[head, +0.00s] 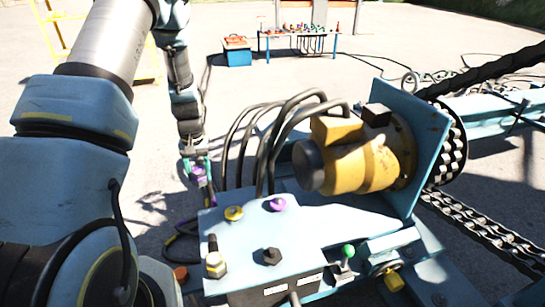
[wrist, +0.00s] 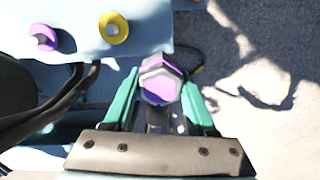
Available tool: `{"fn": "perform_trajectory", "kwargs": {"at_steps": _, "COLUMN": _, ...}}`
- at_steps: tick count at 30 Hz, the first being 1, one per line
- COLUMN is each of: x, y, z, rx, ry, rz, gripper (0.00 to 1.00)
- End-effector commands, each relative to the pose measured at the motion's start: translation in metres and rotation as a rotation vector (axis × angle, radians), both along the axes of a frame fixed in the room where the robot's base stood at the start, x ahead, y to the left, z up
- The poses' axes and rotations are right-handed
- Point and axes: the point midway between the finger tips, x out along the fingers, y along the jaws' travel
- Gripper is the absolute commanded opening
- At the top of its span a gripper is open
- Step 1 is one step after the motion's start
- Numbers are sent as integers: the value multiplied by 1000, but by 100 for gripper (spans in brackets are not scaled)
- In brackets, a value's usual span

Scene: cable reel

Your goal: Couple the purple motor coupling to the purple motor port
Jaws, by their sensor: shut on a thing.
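My gripper (head: 196,164) hangs left of the light blue panel box, its teal fingers shut on the purple motor coupling (wrist: 160,82). The coupling has a purple hexagonal end with a pale ring, and also shows below the fingers in the head view (head: 198,171). The purple motor port (head: 278,204) is a round purple knob on the box's top, near its far edge. In the wrist view the purple port (wrist: 43,37) is at the upper left, clear of the coupling.
A yellow port (head: 234,214) lies left of the purple one. The yellow motor (head: 365,165) and black hoses (head: 275,130) rise behind the box. Hose lies on the ground at left.

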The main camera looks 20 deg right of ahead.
Motion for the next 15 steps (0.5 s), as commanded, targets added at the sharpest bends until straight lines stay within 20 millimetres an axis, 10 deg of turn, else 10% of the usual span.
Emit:
{"fn": "perform_trajectory", "kwargs": {"at_steps": 9, "x": -33, "y": -168, "z": 1, "rx": -8, "ry": 7, "rz": -252, "gripper": 0}}
{"fn": "perform_trajectory", "kwargs": {"at_steps": 15, "x": -61, "y": -222, "z": -10, "rx": -17, "ry": 9, "rz": -330, "gripper": 0}}
